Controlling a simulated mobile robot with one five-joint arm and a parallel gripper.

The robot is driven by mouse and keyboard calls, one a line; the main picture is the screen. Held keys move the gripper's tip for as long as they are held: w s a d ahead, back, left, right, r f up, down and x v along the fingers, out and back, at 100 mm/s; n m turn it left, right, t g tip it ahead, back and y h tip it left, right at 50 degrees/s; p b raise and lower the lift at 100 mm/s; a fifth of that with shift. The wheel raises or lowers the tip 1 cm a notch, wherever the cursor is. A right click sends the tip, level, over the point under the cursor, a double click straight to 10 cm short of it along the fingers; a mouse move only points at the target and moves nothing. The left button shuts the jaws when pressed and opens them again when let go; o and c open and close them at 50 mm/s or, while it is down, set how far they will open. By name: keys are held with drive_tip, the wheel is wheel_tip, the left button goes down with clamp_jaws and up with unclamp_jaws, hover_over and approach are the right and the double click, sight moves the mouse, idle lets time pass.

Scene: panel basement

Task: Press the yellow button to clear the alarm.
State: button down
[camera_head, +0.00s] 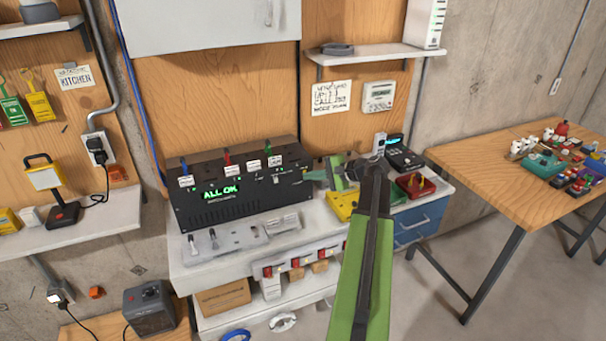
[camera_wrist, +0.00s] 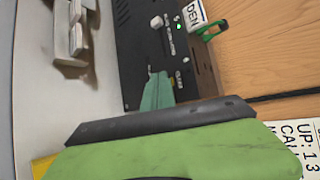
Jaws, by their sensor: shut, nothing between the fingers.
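The black alarm panel (camera_head: 240,190) stands on the white bench against the wooden wall, its green display (camera_head: 221,192) reading "ALL OK". My gripper (camera_head: 320,175) is shut and empty, pointing left at that end. In the wrist view, the panel (camera_wrist: 135,40) appears turned sideways, and the teal fingertips (camera_wrist: 157,92) overlap its black face beside small white lettering. I cannot tell whether they touch it.
A yellow case (camera_head: 342,205) and a red device (camera_head: 416,186) lie on the bench near my gripper. A white switch strip (camera_head: 235,236) lies before the panel. A wooden table (camera_head: 480,170) stands at right, with clear floor below it.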

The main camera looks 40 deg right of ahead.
drive_tip(key=shift+s+a, duration=0.2)
drive_tip(key=shift+s, duration=0.3)
drive_tip(key=s, duration=0.1)
drive_tip(key=s+a, duration=0.1)
drive_tip(key=s, duration=0.1)
drive_tip(key=s+a, duration=0.1)
drive_tip(key=shift+s, duration=0.35)
idle(0.4)
